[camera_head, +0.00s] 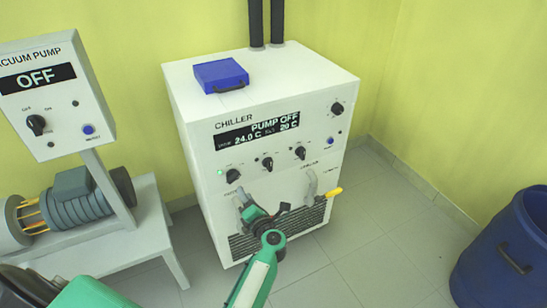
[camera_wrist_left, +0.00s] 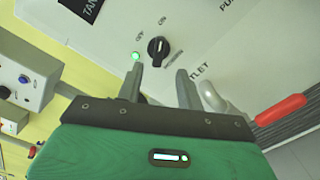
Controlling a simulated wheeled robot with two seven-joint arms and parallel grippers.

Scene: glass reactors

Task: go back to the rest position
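My left gripper (camera_head: 243,202) is in front of the lower left front of the white chiller (camera_head: 320,85). In the left wrist view its two grey fingers (camera_wrist_left: 158,84) stand apart with nothing between them. A black knob (camera_wrist_left: 158,48) with a lit green light beside it is on the panel beyond the fingertips, with a visible gap. In the head view this leftmost knob (camera_head: 233,176) is above the gripper. The chiller display (camera_head: 257,131) reads PUMP OFF, 24.0 C and 20 C. My right gripper is not in view.
A red valve handle (camera_wrist_left: 280,110) is close to the right of the left gripper. A yellow handle (camera_head: 333,192) sticks out farther right. The vacuum pump panel (camera_head: 50,95) stands left, a blue barrel (camera_head: 505,250) right. A blue box (camera_head: 221,75) lies on the chiller. Floor between chiller and barrel is clear.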

